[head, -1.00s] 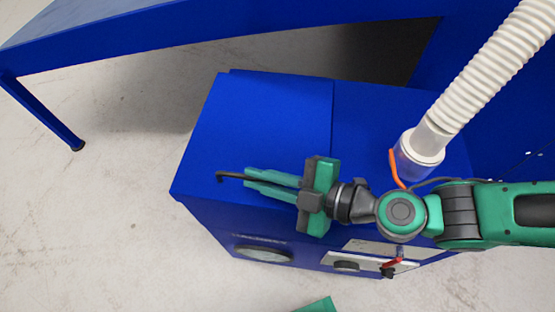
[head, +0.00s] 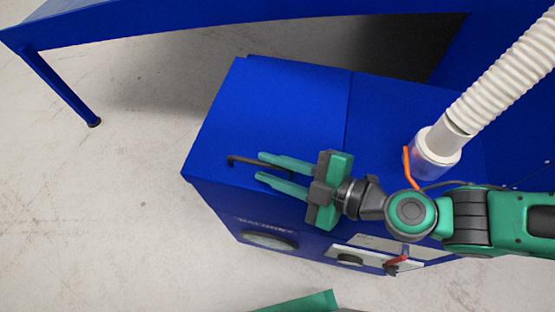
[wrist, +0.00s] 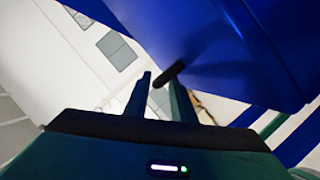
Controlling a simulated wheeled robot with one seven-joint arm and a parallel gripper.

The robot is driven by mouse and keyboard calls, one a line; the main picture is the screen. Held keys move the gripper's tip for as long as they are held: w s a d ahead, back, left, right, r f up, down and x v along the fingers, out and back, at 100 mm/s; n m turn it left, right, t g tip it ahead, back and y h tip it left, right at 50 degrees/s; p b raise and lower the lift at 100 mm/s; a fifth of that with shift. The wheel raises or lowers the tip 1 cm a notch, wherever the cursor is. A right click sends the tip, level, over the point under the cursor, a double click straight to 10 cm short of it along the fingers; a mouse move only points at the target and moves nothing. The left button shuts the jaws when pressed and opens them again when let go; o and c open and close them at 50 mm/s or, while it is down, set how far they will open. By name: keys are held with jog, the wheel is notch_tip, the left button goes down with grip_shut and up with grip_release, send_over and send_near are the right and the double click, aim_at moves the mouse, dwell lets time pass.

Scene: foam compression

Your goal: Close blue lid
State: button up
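The blue lid (head: 275,105) lies flat on the left part of the blue machine's top, level with the panel to its right. A black bar handle (head: 240,160) sticks out near the lid's front left corner. My gripper (head: 261,167) is over the front of the lid, its two green fingers pointing left and spread apart on either side of the handle. In the wrist view the dark handle (wrist: 168,74) shows near the right finger, below the blue surface (wrist: 205,45). Whether a finger touches it, I cannot tell.
A white ribbed hose (head: 500,75) with a clear collar and orange strip (head: 410,168) rises at the right. A blue table (head: 150,30) stands behind. A red switch (head: 397,260) sits on the front panel. The floor at left is clear.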

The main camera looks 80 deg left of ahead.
jog(key=v, duration=1)
jog(key=shift+w+d, duration=0.15)
jog(key=shift+w, duration=0.15)
jog(key=shift+s, duration=0.1)
